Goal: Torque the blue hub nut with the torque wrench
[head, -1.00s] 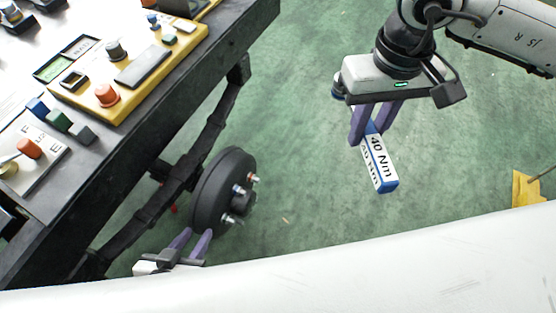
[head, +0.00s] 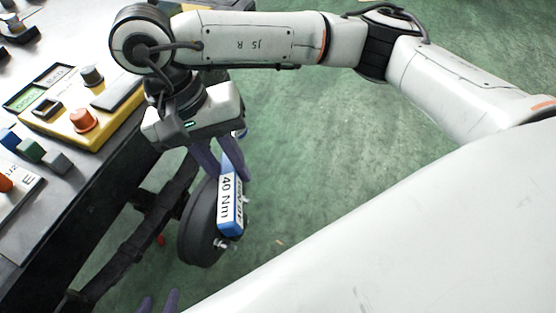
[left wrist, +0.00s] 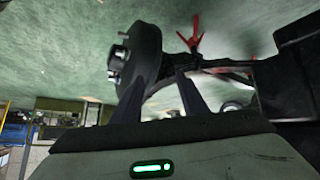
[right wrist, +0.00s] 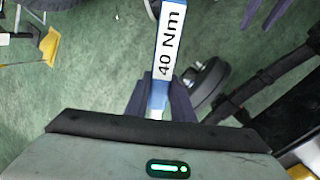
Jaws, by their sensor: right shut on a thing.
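The torque wrench (head: 231,203) is white and blue with a "40 Nm" label. My right gripper (head: 222,170) is shut on it and holds it in front of the hub. The wrench also shows between the fingers in the right wrist view (right wrist: 168,50). The dark round hub (head: 197,228) is partly hidden behind the wrench in the head view. It shows at the left wrist (left wrist: 143,62) with metal studs on its face.
A workbench (head: 90,190) with a yellow control box (head: 62,118) and coloured blocks runs along the left. A dark axle beam (head: 130,240) runs beside the hub. The green floor (head: 320,150) to the right is clear. A yellow stand (right wrist: 48,45) shows in the right wrist view.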

